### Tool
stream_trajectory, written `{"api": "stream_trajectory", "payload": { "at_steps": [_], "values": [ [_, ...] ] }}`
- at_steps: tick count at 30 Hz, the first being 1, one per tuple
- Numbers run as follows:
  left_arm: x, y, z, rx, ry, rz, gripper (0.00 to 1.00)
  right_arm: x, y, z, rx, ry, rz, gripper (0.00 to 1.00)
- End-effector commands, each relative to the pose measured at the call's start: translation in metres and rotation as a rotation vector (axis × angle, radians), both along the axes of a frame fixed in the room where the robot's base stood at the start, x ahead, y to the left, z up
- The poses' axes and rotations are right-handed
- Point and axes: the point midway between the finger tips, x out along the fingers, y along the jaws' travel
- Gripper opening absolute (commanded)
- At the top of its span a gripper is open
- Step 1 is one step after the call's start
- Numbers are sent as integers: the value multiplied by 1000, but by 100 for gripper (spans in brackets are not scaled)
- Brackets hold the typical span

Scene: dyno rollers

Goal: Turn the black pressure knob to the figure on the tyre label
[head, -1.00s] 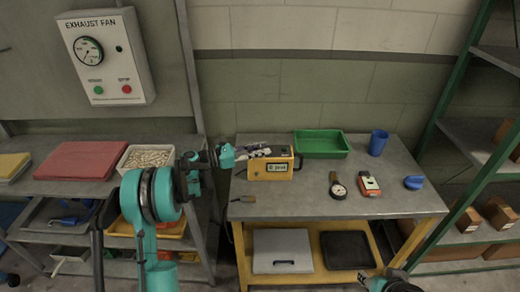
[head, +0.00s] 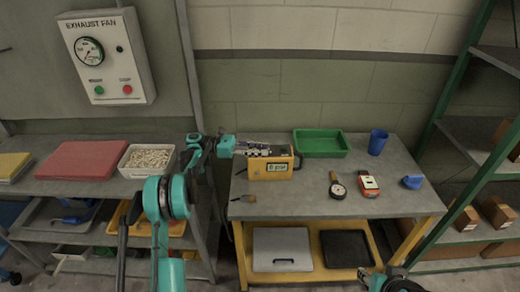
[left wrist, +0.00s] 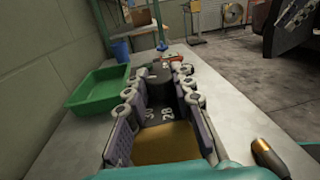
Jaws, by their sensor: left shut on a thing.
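The yellow inflator box (head: 282,171) with a small lit display stands at the back left of the right-hand bench. My left gripper (head: 262,149) reaches over its top from the left. In the left wrist view the fingers (left wrist: 160,82) are shut on the black knob (left wrist: 158,72), one on each side. White figures 30 and 28 show on a dark surface between the fingers, above the yellow body. The knob's exact setting is unclear. No tyre label can be made out.
A green tray (head: 342,150) stands right of the box, with a blue cup (head: 377,142) beyond. A round gauge (head: 338,189), a red and white device (head: 368,185) and a blue item (head: 412,182) lie to the right. A brown-handled tool (head: 243,198) lies in front.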

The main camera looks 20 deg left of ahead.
Motion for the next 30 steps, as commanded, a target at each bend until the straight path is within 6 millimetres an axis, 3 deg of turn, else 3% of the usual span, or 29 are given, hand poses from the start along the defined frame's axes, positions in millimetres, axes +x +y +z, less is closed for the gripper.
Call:
{"api": "stream_trajectory", "payload": {
  "at_steps": [6,7,9,20,23,30],
  "values": [
    [0,-1,0,0,1,0,0,0,0,0,0,0,0,40],
    [0,-1,0,0,1,0,29,0,0,0,0,0,0,40],
    [0,-1,0,0,0,1,46,0,0,0,0,0,0,40],
    [0,4,0,0,0,3,46,0,0,0,0,0,0,40],
    [-2,16,0,0,0,4,46,0,0,0,0,0,0,40],
    [-10,67,-1,0,0,4,46,0,0,0,0,0,0,40]
  ]
}}
